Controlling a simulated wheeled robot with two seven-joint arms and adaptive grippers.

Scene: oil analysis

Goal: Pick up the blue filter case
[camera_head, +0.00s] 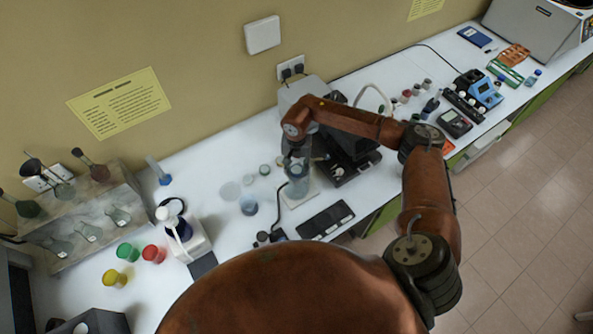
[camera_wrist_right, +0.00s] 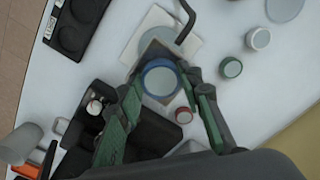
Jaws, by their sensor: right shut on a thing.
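The blue filter case (camera_wrist_right: 161,79) is a round blue-rimmed piece with a pale top, seen from above between my right fingertips in the right wrist view. My right gripper (camera_wrist_right: 165,82) is shut on it, one green-black finger on each side. In the head view my right gripper (camera_head: 297,168) points down over a pale square plate (camera_head: 302,198) in front of the black instrument. The gap, if any, between the case and the surface under it is hard to tell. My left gripper is not in view.
A black instrument (camera_head: 348,155) stands close to the right of my gripper. A thin dark bent tube (camera_head: 277,212) rises near the plate, and a black tray (camera_head: 325,220) lies in front. Several small jars (camera_head: 264,170) stand to the left. Coloured beakers (camera_head: 153,254) are farther left.

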